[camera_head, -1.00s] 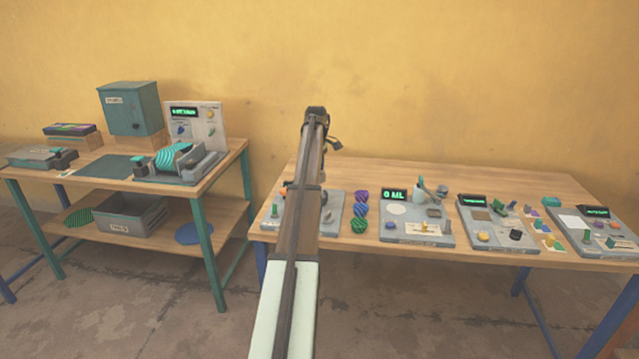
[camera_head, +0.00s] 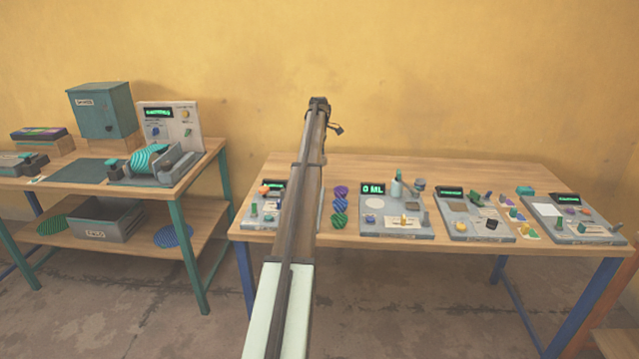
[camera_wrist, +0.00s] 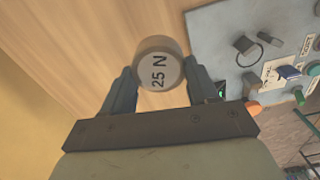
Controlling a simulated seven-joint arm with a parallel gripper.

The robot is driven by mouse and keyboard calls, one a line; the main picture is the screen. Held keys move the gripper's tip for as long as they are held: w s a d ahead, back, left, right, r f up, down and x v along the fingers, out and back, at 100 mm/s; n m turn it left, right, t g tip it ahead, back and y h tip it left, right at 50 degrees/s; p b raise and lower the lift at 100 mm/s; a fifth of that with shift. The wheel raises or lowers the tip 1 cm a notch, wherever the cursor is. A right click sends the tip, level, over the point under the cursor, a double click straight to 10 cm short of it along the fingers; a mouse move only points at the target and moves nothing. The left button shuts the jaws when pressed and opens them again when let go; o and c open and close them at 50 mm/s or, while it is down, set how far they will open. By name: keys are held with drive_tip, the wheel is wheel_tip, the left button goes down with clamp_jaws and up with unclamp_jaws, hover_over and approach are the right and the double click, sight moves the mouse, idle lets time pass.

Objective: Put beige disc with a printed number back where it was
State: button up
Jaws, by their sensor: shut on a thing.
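The beige disc (camera_wrist: 158,68) shows in the wrist view, with "25 N" printed on its face. My gripper (camera_wrist: 160,82) is shut on it, one finger on each side. A wooden table surface lies behind the disc, with a grey control panel (camera_wrist: 232,22) to its right. In the head view my arm stretches up the middle, over the left part of the right table. Its far end (camera_head: 318,104) shows against the wall, but the disc and the fingers cannot be made out there.
The right table (camera_head: 450,168) carries several grey panels, including one with a "0 ML" display (camera_head: 373,189). Striped purple and green discs (camera_head: 339,205) lie beside it. On the left table are a teal cabinet (camera_head: 104,112) and a machine with a striped teal roll (camera_head: 153,158). The right table's back strip is clear.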

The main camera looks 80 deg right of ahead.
drive_tip(key=shift+f, duration=4.8)
drive_tip(key=o, duration=1)
drive_tip(key=shift+f, duration=0.15)
wheel_tip(320, 180, up, 12)
drive_tip(key=shift+r, duration=0.2)
drive_tip(key=shift+o, duration=0.5)
